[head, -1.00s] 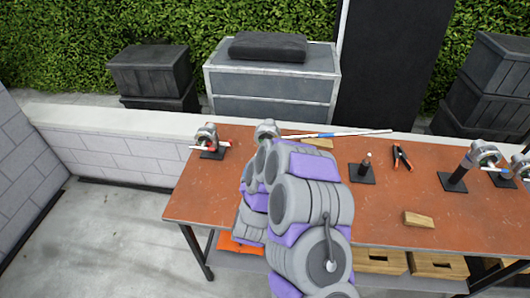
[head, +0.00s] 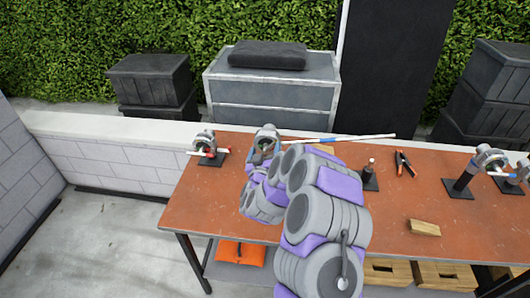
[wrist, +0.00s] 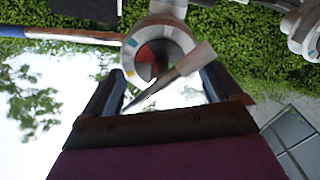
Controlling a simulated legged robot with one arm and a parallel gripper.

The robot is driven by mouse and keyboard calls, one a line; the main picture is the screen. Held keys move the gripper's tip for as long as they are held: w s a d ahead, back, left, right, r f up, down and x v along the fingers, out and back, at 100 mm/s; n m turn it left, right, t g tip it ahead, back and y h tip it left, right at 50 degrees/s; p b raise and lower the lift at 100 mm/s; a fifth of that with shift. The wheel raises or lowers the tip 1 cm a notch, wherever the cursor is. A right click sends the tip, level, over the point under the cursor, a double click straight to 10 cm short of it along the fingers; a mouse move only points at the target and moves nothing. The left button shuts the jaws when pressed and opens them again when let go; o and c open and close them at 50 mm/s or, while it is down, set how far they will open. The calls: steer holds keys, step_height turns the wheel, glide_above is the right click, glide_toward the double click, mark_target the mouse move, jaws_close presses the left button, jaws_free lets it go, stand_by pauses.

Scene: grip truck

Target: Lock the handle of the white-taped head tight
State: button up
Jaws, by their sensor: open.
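A round grey clamp head (head: 266,134) stands at the back of the table, just beyond my arm. In the wrist view this head (wrist: 158,32) has a ring face with teal and orange marks. A long rod (head: 345,137) with a blue band runs right from it. A pale handle (wrist: 190,63) slants across the front of the head, its thin end towards the left finger. My gripper (wrist: 163,90) is open, with the handle between or just beyond its fingers; contact is unclear. In the head view my arm hides most of the gripper. I cannot make out white tape clearly.
A red-marked head (head: 205,142) stands at the table's (head: 200,210) back left. More heads (head: 488,158) stand at the right. The table's left front is clear.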

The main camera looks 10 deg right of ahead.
steer(key=shift+c, duration=0.4)
jaws_close()
stand_by(0.6)
